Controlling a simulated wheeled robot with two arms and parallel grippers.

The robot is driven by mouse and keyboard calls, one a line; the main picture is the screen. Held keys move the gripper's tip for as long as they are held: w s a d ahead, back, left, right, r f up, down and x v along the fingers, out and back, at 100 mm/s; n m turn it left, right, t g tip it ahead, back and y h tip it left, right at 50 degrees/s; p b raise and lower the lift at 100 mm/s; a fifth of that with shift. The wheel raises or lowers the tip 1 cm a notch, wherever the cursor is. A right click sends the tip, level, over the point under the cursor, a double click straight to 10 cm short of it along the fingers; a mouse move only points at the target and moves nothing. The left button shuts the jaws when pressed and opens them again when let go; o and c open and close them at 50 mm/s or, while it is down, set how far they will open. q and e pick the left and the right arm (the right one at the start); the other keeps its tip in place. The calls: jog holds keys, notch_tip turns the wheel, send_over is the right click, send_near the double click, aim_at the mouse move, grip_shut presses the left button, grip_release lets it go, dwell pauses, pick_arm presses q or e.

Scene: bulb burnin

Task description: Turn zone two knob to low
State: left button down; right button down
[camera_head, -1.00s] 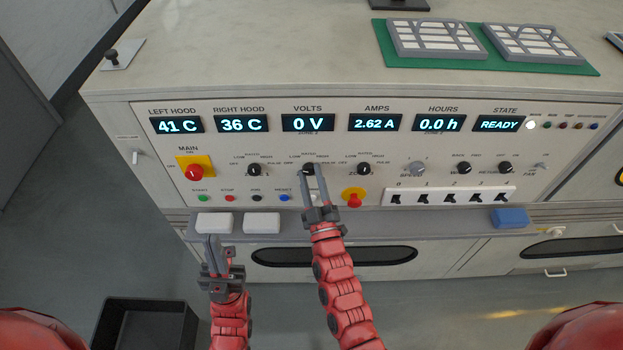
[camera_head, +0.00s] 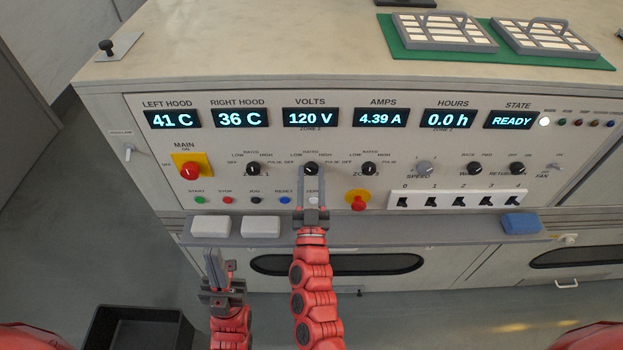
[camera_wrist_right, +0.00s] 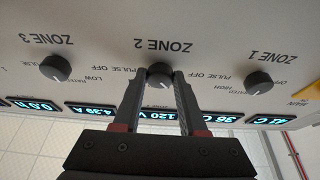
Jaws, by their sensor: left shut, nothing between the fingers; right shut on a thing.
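The zone two knob (camera_head: 311,168) is a black round knob in the middle of the panel. It also shows in the right wrist view (camera_wrist_right: 159,74), under an upside-down ZONE 2 label. My right gripper (camera_head: 311,180) is shut on this knob, with one finger on each side of it (camera_wrist_right: 160,82). The fingers partly cover the knob, and I cannot tell for certain which mark its pointer faces. My left gripper (camera_head: 216,264) is shut and empty, below the shelf and left of the right arm.
The zone one knob (camera_head: 253,169) and zone three knob (camera_head: 369,168) flank it. The volts display (camera_head: 310,117) reads 120 V; the amps display (camera_head: 376,116) reads 4.39 A. A red main switch (camera_head: 190,171) sits left. A narrow shelf (camera_head: 350,233) juts out below.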

dwell(0.4)
jog(key=shift+c, duration=2.2)
grip_release()
jog(key=b+v, duration=0.2)
jog(key=v, duration=1.5)
jog(key=shift+s, duration=0.15)
jog(key=shift+f, duration=0.1)
